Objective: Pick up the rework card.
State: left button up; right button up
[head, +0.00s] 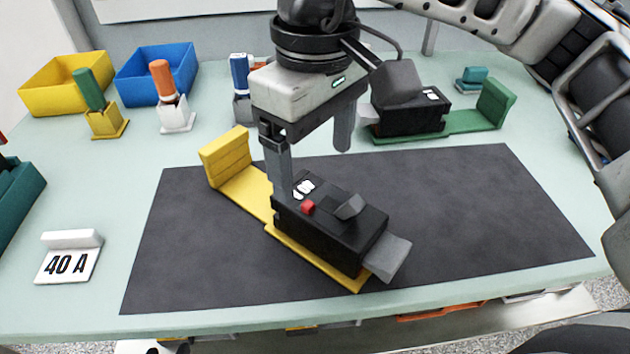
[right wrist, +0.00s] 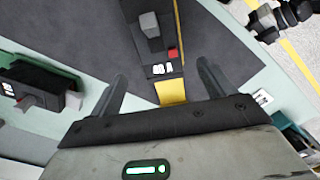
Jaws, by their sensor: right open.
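No card is clearly marked as the rework card, and I cannot tell which thing it is. A white plate reading "40 A" (head: 68,262) stands at the left of the table; a small white patch with dark marks in the right wrist view (right wrist: 262,97) appears to be it. My right gripper (head: 312,165) is open above the yellow fixture (head: 237,163), near the inner end of its black breaker (head: 335,222). In the right wrist view, a yellow strip (right wrist: 171,92) shows between the spread fingers, with nothing held. My left gripper is not clearly in view.
A dark mat (head: 470,220) covers the middle. A green fixture (head: 478,121) with another breaker (head: 408,116) stands behind right. Yellow (head: 65,88) and blue (head: 157,75) bins and handled tools (head: 165,85) stand behind left. A teal tray (head: 18,200) is at the left edge.

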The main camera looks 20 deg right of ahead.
aim_at(73, 257)
jog(key=k, duration=1)
